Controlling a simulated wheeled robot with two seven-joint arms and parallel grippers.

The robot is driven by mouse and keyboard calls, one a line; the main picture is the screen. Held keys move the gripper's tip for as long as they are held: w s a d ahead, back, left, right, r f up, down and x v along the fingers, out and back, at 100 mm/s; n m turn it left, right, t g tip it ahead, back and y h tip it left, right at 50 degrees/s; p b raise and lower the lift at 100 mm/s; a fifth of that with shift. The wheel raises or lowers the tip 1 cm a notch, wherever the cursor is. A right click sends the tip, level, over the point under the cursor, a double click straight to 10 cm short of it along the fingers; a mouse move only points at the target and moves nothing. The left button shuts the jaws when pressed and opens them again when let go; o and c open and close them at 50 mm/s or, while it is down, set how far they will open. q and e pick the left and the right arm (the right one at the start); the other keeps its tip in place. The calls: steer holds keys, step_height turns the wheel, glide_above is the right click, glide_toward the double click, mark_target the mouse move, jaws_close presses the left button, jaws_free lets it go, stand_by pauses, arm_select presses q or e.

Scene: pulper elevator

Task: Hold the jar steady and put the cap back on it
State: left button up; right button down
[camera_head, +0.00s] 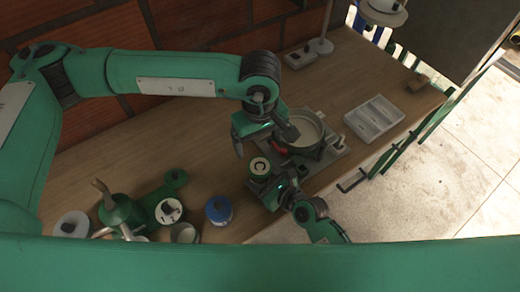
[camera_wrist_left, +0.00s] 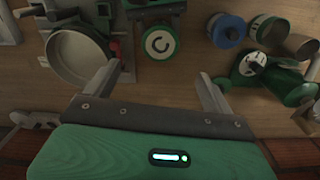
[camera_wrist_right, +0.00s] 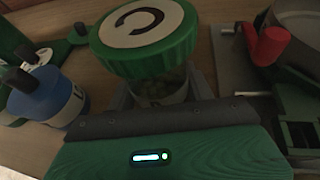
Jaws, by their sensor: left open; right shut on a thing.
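The jar (camera_wrist_right: 168,90) is clear, with pale green contents, and my right gripper (camera_head: 273,183) is shut on it near the table's front edge. The green cap (camera_wrist_right: 150,55), with a white disc and a dark C, sits on top of the jar; I cannot tell whether it is screwed tight. The cap also shows from above in the head view (camera_head: 259,166) and the left wrist view (camera_wrist_left: 160,42). My left gripper (camera_head: 264,138) is open and empty above and behind the cap, its fingers apart and not touching it.
A round pan-like device (camera_head: 298,130) stands close on the right. A white tray (camera_head: 374,118) lies farther right. The back left of the table is clear.

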arm_select(q)
steer(key=shift+r, duration=0.65)
arm_select(e)
steer(key=shift+c, duration=2.4)
jaws_free()
arm_select(q)
steer(key=shift+f+b, duration=0.8)
arm_select(e)
steer(key=v, duration=1.3)
steer(key=shift+s+d, duration=0.25)
steer(key=shift+d, duration=0.05)
